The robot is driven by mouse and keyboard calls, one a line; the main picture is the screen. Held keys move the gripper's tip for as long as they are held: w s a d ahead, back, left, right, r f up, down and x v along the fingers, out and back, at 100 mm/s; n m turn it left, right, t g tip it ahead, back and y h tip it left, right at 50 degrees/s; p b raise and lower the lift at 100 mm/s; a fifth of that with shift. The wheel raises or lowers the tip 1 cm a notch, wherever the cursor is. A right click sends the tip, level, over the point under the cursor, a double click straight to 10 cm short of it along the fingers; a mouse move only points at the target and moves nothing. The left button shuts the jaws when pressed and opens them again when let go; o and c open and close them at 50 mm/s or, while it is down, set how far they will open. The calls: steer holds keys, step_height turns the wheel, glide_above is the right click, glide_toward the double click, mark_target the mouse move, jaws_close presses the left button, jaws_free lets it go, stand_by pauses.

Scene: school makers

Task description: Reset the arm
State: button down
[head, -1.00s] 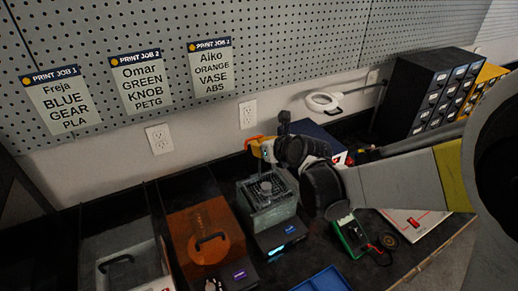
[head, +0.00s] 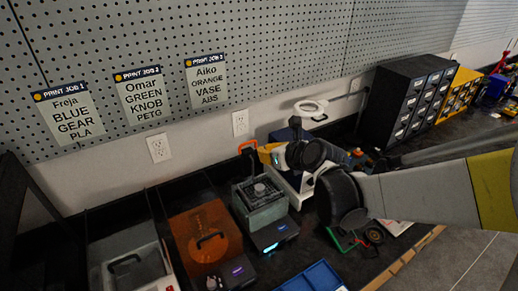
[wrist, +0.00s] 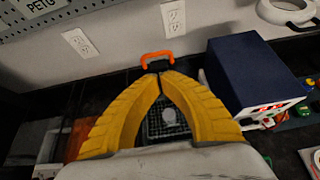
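My gripper (wrist: 158,75) has yellow fingers that meet near their tips in the wrist view. They are shut on a small item with an orange loop (wrist: 157,56) and dark ends, which I cannot identify. In the head view my gripper (head: 262,150) points left, near the back wall and above the printers, with the orange loop (head: 247,145) at its tip. My arm (head: 430,195) reaches in from the right.
Below stand an orange-lidded printer (head: 205,235) and a grey-green printer (head: 262,206). A dark blue box (wrist: 250,70) is close to the right of the fingers. A blue tray (head: 315,278) lies in front. Black drawers (head: 400,105) and a white ring lamp (head: 311,107) are farther right.

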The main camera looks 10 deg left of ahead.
steer(key=s+d+f+n+g+h+b, duration=0.2)
steer(key=s+d+n+h, duration=0.5)
steer(key=s+d+n, duration=1.8)
steer(key=f+n+b, duration=0.1)
steer(key=n+b, duration=0.1)
steer(key=n, duration=0.1)
steer(key=shift+s+n+b, duration=0.25)
steer(key=shift+n+b, duration=0.1)
steer(key=shift+n, duration=0.05)
steer(key=shift+a, duration=0.1)
